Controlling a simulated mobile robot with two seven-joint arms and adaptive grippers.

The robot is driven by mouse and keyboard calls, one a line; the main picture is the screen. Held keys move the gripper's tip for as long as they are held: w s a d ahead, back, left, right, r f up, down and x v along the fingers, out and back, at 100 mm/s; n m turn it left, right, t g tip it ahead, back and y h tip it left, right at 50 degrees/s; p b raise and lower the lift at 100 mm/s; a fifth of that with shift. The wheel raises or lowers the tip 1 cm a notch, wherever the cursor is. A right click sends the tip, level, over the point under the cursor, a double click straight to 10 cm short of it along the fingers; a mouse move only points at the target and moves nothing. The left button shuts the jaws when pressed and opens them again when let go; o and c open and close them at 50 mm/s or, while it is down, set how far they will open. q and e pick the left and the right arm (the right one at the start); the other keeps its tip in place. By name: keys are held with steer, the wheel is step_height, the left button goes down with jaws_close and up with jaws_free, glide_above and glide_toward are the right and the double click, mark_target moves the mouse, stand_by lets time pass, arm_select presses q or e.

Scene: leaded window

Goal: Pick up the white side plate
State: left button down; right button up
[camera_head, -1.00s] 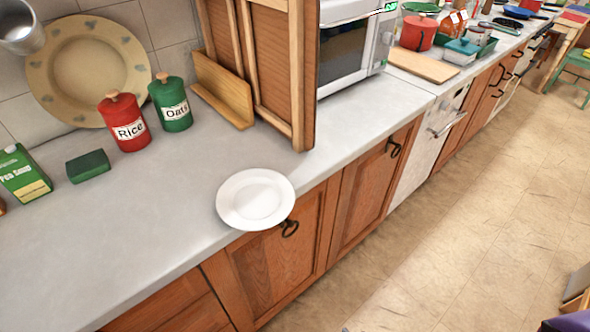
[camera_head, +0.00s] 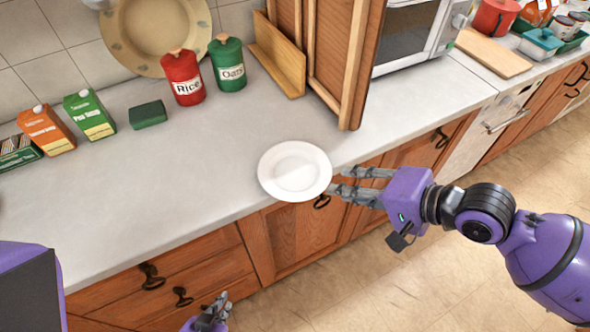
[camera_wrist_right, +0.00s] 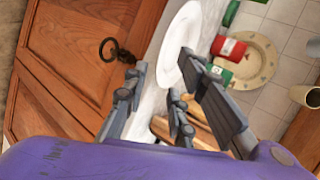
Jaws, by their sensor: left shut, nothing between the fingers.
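The white side plate (camera_head: 295,171) lies flat on the grey counter, its right rim at the counter's front edge. It also shows in the right wrist view (camera_wrist_right: 180,40). My right gripper (camera_head: 336,181) is just right of the plate with its fingers pointing at the rim. In the right wrist view its fingers (camera_wrist_right: 163,66) are spread apart with nothing held, and one overlaps the plate's edge in the picture. I cannot tell whether it touches. My left gripper (camera_head: 214,312) is shut and empty, low at the bottom of the head view, in front of the drawers.
Behind the plate stand a red Rice tin (camera_head: 183,78), a green Oats tin (camera_head: 228,64), a dark green block (camera_head: 148,114) and cartons (camera_head: 89,115). A wooden cabinet (camera_head: 335,50) stands behind right. The counter left of the plate is clear.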

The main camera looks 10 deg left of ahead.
mark_target(322, 186)
steer(key=x, duration=0.6)
steer(key=shift+s+a+r, duration=0.1)
steer(key=shift+s+a, duration=0.2)
jaws_close()
